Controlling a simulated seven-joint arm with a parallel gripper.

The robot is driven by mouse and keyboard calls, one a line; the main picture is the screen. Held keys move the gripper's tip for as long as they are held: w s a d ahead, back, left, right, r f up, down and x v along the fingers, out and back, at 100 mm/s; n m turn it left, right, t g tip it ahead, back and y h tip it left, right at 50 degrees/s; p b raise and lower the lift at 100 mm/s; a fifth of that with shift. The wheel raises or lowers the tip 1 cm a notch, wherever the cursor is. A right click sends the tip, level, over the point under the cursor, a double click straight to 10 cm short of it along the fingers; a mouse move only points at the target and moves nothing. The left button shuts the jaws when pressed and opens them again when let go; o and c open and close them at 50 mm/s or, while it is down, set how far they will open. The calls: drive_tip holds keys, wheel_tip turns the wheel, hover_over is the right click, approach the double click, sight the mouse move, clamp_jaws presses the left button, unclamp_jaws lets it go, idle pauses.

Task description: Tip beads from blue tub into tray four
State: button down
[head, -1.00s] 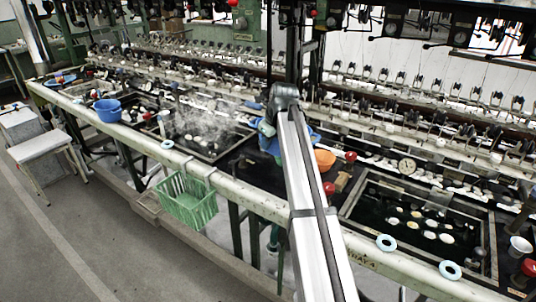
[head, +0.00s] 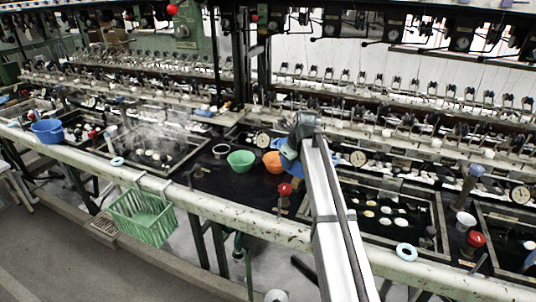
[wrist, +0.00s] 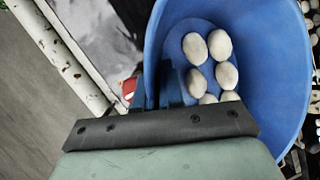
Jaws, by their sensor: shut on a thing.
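The blue tub (wrist: 275,75) fills much of the wrist view, with several pale oval beads (wrist: 226,75) on its bottom. My gripper (wrist: 172,88) is shut on the tub's near wall. In the head view the tub (head: 291,168) is mostly hidden behind my arm, just right of an orange bowl. The dark basin (head: 441,215) right of my arm has white and yellowish ovals floating in it. No number is readable, so I cannot tell which basin is tray four.
A green bowl (head: 240,160) and the orange bowl (head: 273,162) stand on the dark top left of my arm. A steaming basin (head: 203,150) lies farther left, with another blue tub (head: 47,131) beyond. A green basket (head: 143,216) hangs on the front rail.

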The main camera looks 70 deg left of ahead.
sight(300, 165)
drive_tip(key=shift+w+d+f+m, duration=0.4)
drive_tip(key=shift+w+d+f, duration=0.45)
drive_tip(key=shift+d, duration=0.1)
drive_tip(key=shift+d+f+m+t, duration=0.1)
drive_tip(key=shift+d+m+t, duration=0.1)
drive_tip(key=shift+m+t, duration=0.1)
drive_tip(key=shift+w+a+r+m+t, duration=0.2)
drive_tip(key=shift+w+m+t, duration=0.15)
drive_tip(key=shift+m, duration=0.55)
